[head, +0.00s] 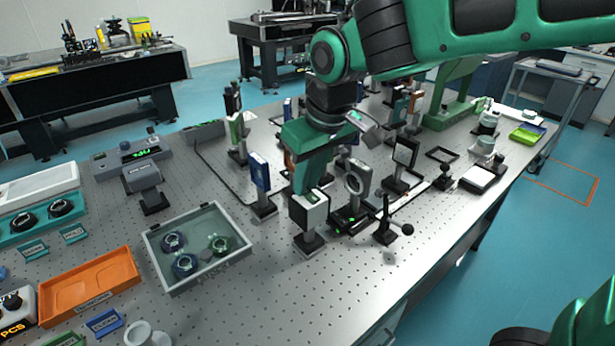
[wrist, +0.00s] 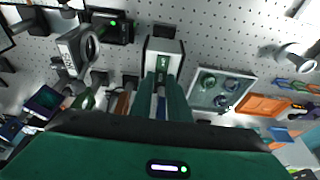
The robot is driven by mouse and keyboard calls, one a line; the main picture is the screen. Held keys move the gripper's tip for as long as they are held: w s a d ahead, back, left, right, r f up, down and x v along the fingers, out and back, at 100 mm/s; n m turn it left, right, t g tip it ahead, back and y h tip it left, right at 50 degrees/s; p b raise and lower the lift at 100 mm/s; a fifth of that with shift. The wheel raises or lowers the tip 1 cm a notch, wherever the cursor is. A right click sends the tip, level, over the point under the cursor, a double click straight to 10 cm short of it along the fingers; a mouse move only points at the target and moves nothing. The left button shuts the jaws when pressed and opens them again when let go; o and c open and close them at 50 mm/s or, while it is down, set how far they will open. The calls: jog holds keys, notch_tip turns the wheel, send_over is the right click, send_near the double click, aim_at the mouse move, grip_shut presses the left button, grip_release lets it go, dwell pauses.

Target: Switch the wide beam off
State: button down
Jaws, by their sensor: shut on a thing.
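My gripper (head: 308,186) points down at a white-faced box (head: 312,211) on a short dark post and base. In the wrist view, my gripper's green fingers (wrist: 163,76) reach the box (wrist: 163,46) and are shut on its upper part, by a small green label. The fingers hide part of the box. Just right of it in the head view stands a grey ring mount (head: 358,181), with green lights on the dark base below. The ring also shows in the wrist view (wrist: 89,45). No label in view clearly names the wide beam.
A blue-framed plate (head: 260,171) stands close left of my gripper. A glass-lidded tray (head: 198,246) and an orange tray (head: 88,283) lie to the left. A black lever post (head: 386,222) stands to the right. The perforated table's front (head: 300,295) is clear.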

jog(key=shift+w+d, duration=0.1)
jog(key=shift+d, duration=0.1)
jog(key=c, duration=1.7)
grip_release()
jog(key=shift+r, duration=0.55)
jog(key=v, duration=0.9)
jog(key=shift+d+r, duration=0.1)
jog(key=shift+r, duration=0.15)
